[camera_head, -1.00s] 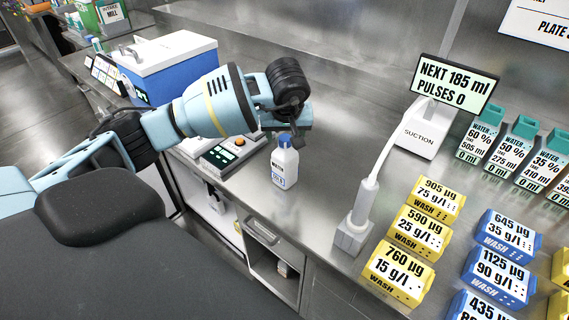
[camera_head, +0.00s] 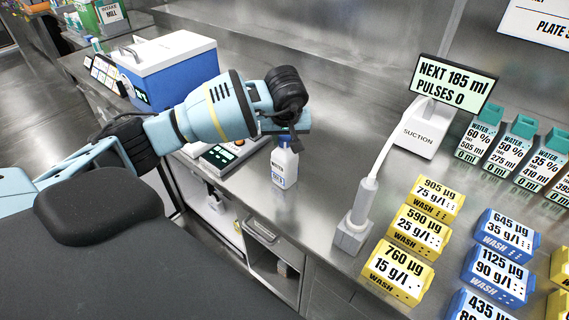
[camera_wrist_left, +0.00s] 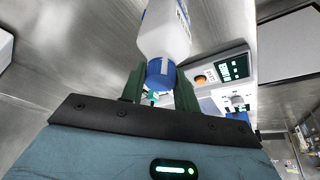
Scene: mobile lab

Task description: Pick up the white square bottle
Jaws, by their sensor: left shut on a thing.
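The white square bottle (camera_head: 284,167) has a blue cap and a printed label. It is upright over the steel counter in the head view; whether its base touches the counter is hard to tell. My left gripper (camera_head: 285,130) is at the top of the bottle and covers most of the cap. In the left wrist view the bottle (camera_wrist_left: 164,32) shows with its blue cap (camera_wrist_left: 161,72) between the green fingers of the left gripper (camera_wrist_left: 156,85), which are shut on it. My right gripper is not in view.
A device with a green display (camera_head: 216,156) stands just left of the bottle. A suction stand (camera_head: 352,236) and yellow wash boxes (camera_head: 409,270) are to the right. A blue and white box (camera_head: 165,70) stands behind my arm.

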